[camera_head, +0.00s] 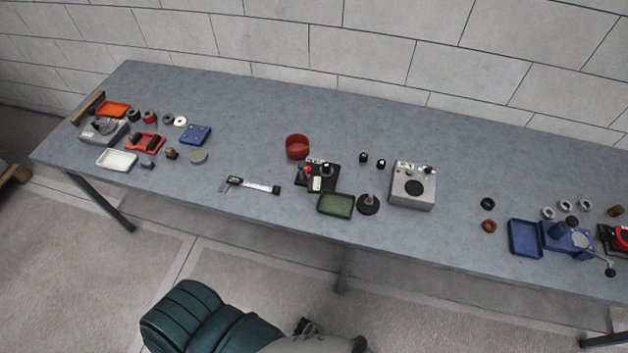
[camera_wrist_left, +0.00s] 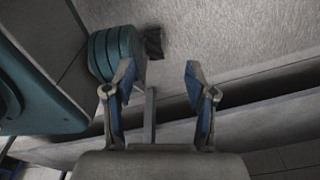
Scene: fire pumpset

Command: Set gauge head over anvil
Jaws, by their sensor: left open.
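My left gripper (camera_wrist_left: 158,68) shows in the left wrist view with its two blue-padded fingers apart and nothing between them. Beyond it are the floor and a table edge. In the head view a teal and grey arm of mine is at the bottom, in front of the table; its fingers are not clear there. A dark round base with an upright post (camera_head: 368,204) stands near the table's front edge, and a black device with a red knob (camera_head: 318,176) is to its left. I cannot tell which parts are the gauge head and anvil. My right gripper is not in view.
The long grey table (camera_head: 240,135) holds a green tray (camera_head: 337,204), a red cup (camera_head: 297,146), a caliper (camera_head: 252,186), a grey box (camera_head: 412,186), and a blue press (camera_head: 567,237) with a blue tray (camera_head: 524,238). Small parts crowd the left end. Free table lies between these groups.

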